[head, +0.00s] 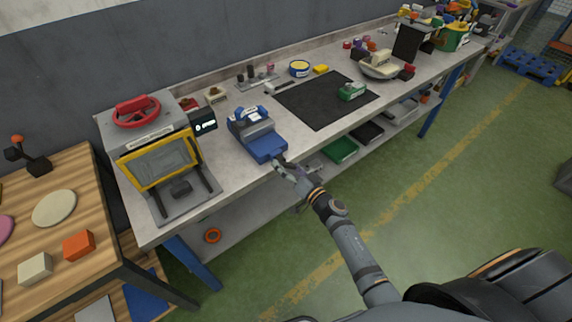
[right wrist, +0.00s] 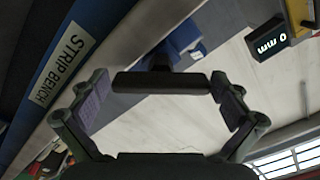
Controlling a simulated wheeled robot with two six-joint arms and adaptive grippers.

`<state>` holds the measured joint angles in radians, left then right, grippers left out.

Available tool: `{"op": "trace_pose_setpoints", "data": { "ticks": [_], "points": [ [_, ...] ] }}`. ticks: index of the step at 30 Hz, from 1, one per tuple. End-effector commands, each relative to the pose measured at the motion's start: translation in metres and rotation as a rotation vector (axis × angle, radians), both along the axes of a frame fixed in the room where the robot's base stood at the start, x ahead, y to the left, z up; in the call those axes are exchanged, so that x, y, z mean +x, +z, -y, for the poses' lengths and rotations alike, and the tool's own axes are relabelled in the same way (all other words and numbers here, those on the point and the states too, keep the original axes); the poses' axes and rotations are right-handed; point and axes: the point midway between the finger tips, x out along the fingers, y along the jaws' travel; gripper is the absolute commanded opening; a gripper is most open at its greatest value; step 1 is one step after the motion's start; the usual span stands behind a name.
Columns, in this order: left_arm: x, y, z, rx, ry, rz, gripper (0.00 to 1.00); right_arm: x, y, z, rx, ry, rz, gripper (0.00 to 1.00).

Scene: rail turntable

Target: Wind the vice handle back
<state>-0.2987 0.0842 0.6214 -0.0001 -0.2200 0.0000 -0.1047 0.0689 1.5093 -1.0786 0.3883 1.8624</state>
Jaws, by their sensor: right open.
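The blue and grey vice (head: 263,143) sits at the front edge of the grey workbench. In the right wrist view, part of its blue body (right wrist: 183,42) shows at the top. A dark bar, which looks like the vice handle (right wrist: 160,82), lies crosswise between the fingertips of my right gripper (right wrist: 158,92). The gripper is open, with a finger near each end of the bar; whether either touches it I cannot tell. In the head view my right gripper (head: 286,168) is at the front of the vice, and the handle is hard to make out. My left gripper is not in view.
A press with a red wheel (head: 136,111) and yellow-framed door stands left of the vice. A small display (right wrist: 268,39) reads "0 mm". A wooden table (head: 95,190) stands at left.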

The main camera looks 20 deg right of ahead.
Motion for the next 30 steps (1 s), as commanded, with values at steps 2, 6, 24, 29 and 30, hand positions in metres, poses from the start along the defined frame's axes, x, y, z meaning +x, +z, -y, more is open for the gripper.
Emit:
{"op": "trace_pose_setpoints", "data": {
  "ticks": [2, 6, 24, 29, 30],
  "points": [
    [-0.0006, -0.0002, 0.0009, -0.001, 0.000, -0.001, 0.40, 0.0018, 0.0001, -0.0007, 0.000, 0.000, 0.000, 1.00],
    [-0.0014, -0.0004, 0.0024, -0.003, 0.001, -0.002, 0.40, 0.0017, 0.0001, -0.0007, 0.000, 0.000, 0.000, 1.00],
    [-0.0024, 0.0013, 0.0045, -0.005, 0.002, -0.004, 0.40, 0.0015, 0.0006, -0.0003, -0.023, -0.001, 0.008, 0.59],
    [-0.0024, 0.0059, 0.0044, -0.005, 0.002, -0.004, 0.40, 0.0015, 0.0014, -0.0002, -0.086, -0.001, 0.030, 0.59],
    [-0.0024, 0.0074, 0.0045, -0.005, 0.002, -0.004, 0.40, 0.0016, 0.0015, -0.0001, -0.109, -0.001, 0.038, 0.59]
  ]
}}
